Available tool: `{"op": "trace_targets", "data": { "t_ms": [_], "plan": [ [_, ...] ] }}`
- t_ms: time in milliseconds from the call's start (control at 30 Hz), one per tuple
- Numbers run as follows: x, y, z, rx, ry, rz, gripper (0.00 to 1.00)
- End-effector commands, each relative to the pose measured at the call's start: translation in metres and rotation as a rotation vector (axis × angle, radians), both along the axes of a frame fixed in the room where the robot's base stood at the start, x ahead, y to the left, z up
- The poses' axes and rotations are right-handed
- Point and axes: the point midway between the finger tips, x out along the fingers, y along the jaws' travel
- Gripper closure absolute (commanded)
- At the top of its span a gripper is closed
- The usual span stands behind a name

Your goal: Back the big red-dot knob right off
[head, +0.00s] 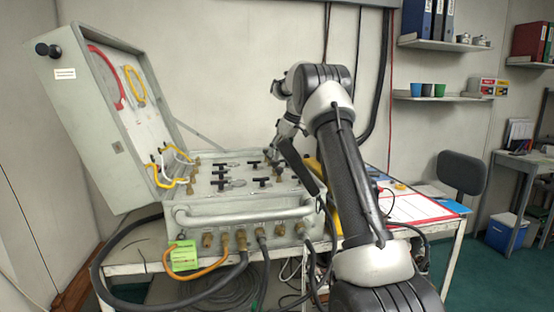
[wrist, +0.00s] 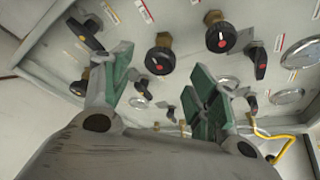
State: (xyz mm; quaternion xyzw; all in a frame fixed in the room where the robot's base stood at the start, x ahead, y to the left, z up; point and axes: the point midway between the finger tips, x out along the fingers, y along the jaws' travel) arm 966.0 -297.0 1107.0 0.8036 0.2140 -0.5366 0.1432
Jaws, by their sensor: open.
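In the wrist view, one round black knob with a red dot (wrist: 221,38) sits on the panel, up and right of my fingers, and looks the larger. A second red-dot knob (wrist: 160,61), on a brass stem, shows in the gap between my fingertips. I cannot tell for certain which is the big one. My gripper (wrist: 161,70) is open and empty, its green-padded fingers apart, with no contact visible. In the head view my gripper (head: 274,152) is over the back right of the panel (head: 225,200), and the knobs there are too small to tell apart.
The open case lid (head: 95,110) stands at the left. A rail (head: 245,217) and hoses (head: 110,270) run along the front. A yellow hose (wrist: 275,140) shows near the right finger.

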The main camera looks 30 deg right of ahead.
Motion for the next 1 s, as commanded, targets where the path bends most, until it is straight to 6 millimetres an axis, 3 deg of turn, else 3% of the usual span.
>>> {"op": "trace_targets", "data": {
  "t_ms": [200,400,1000],
  "plan": [
    [-0.016,-0.011,0.047,-0.001,-0.003,-0.001,0.41],
    [-0.026,-0.015,0.072,-0.001,0.0,0.0,0.41],
    [-0.028,-0.016,0.077,0.0,0.001,-0.001,0.41]
  ]
}}
